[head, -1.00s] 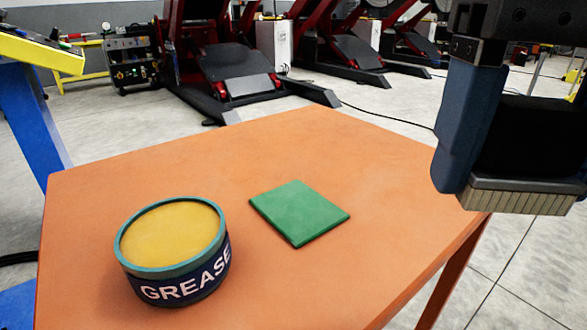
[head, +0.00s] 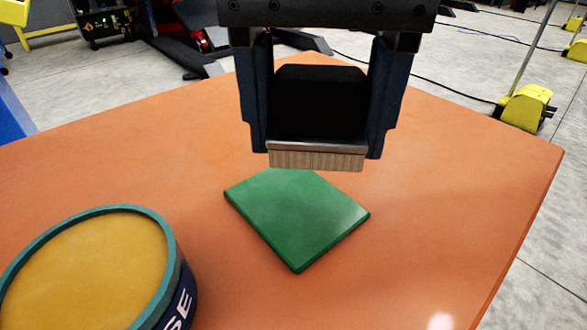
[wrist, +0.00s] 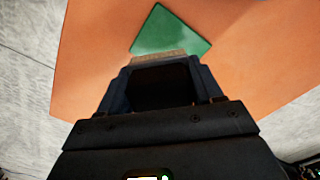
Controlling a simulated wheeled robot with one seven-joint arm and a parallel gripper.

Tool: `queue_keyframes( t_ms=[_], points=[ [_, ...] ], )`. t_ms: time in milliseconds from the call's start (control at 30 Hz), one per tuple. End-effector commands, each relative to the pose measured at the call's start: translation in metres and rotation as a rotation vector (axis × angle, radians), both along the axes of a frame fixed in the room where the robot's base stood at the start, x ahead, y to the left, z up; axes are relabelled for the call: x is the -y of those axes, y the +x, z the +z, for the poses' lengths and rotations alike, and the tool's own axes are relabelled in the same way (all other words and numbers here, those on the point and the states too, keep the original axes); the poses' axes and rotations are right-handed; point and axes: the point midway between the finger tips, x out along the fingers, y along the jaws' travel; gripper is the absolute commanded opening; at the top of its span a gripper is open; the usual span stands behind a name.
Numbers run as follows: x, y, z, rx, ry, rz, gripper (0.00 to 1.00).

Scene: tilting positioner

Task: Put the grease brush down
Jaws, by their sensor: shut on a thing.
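My gripper (head: 318,140) is shut on the grease brush (head: 315,158), which has a black body, a metal band and pale bristles pointing down. The brush appears above the far edge of a flat green pad (head: 300,220) on the orange table. A gap between bristles and pad cannot be judged exactly. In the wrist view the bristles (wrist: 160,56) show just in front of the green pad (wrist: 168,32), between the fingers of my gripper (wrist: 160,75). A round grease tin (head: 95,270) with a teal rim and yellow contents stands left of the pad.
The orange table top (head: 450,200) is bare to the right of the pad and behind it. The tin takes up the near left. A yellow floor stand (head: 524,108) is beyond the table at right, with cables on the floor.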

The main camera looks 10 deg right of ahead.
Motion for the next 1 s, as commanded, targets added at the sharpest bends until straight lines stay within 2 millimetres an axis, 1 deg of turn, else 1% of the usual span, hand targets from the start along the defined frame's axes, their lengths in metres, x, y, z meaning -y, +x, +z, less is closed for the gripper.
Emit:
queue_keyframes(
  t_ms=[33, 100, 267, 467, 533, 800, 967, 1000],
  points=[
    [-0.007, 0.001, -0.005, -0.001, 0.000, 0.001, 0.41],
    [-0.012, 0.003, -0.008, -0.001, 0.000, -0.001, 0.41],
    [-0.015, 0.004, -0.014, 0.000, -0.001, -0.001, 0.41],
    [-0.015, 0.004, -0.042, -0.002, 0.000, -0.001, 0.41],
    [-0.015, 0.003, -0.048, -0.002, 0.001, 0.000, 0.41],
    [-0.015, 0.004, -0.049, 0.000, 0.001, -0.001, 0.41],
    [-0.015, 0.004, -0.054, 0.000, 0.000, -0.001, 0.41],
    [-0.015, 0.004, -0.052, 0.000, 0.000, -0.001, 0.69]
  ],
)
